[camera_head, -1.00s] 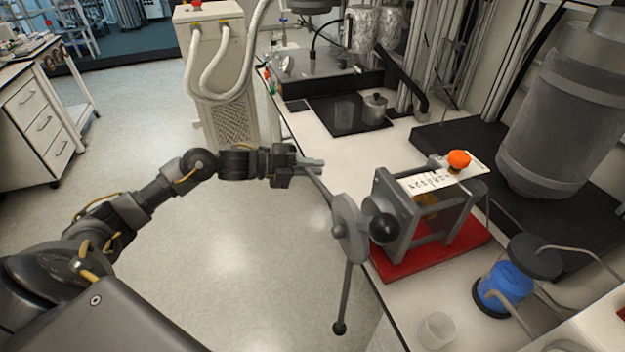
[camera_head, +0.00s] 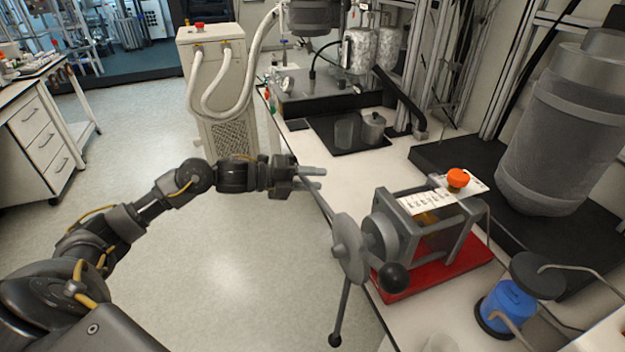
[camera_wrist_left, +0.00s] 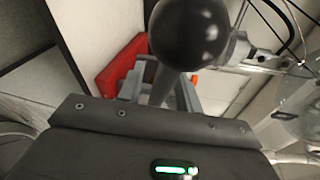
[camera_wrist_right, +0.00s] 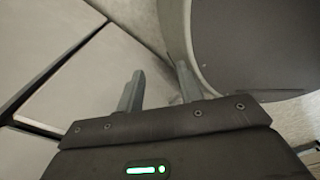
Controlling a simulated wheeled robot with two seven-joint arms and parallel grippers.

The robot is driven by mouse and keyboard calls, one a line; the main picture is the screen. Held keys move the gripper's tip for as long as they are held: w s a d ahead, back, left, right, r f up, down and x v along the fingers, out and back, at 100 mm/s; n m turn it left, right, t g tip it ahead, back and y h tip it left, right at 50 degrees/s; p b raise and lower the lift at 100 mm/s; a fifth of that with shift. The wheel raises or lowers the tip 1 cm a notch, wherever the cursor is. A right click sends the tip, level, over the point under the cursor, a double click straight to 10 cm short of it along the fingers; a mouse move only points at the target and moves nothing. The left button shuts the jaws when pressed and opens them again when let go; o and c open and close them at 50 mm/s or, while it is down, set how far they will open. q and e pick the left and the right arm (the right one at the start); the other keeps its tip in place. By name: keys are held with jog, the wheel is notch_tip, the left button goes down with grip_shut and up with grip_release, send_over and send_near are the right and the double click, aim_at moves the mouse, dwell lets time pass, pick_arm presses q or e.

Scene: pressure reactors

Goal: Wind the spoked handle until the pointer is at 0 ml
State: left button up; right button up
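The spoked handle (camera_head: 347,250) is a grey hub with rod spokes on the near end of a grey-framed device (camera_head: 385,240) on a red base (camera_head: 450,270). One black-balled spoke points towards me at lower right, another hangs down. My left gripper (camera_head: 312,178) is at the upper-left spoke, its fingers apart on either side of the rod. In the left wrist view a black ball (camera_wrist_left: 190,35) and its rod fill the middle, partly hiding the fingers. The white scale plate (camera_head: 430,202) is too small to read; I cannot make out the pointer. My right gripper (camera_wrist_right: 158,90) is open and empty.
An orange button (camera_head: 458,178) sits at the scale's far end. A blue vessel (camera_head: 508,305) and a clear beaker (camera_head: 440,343) stand in front right. A large grey cylinder (camera_head: 570,120) stands at right. The floor at left is clear.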

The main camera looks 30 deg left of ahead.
pick_arm(q)
jog(key=shift+f, duration=0.1)
jog(key=b+v, duration=0.3)
jog(key=v, duration=0.7)
jog(key=shift+s+a, duration=0.25)
jog(key=shift+s, duration=0.05)
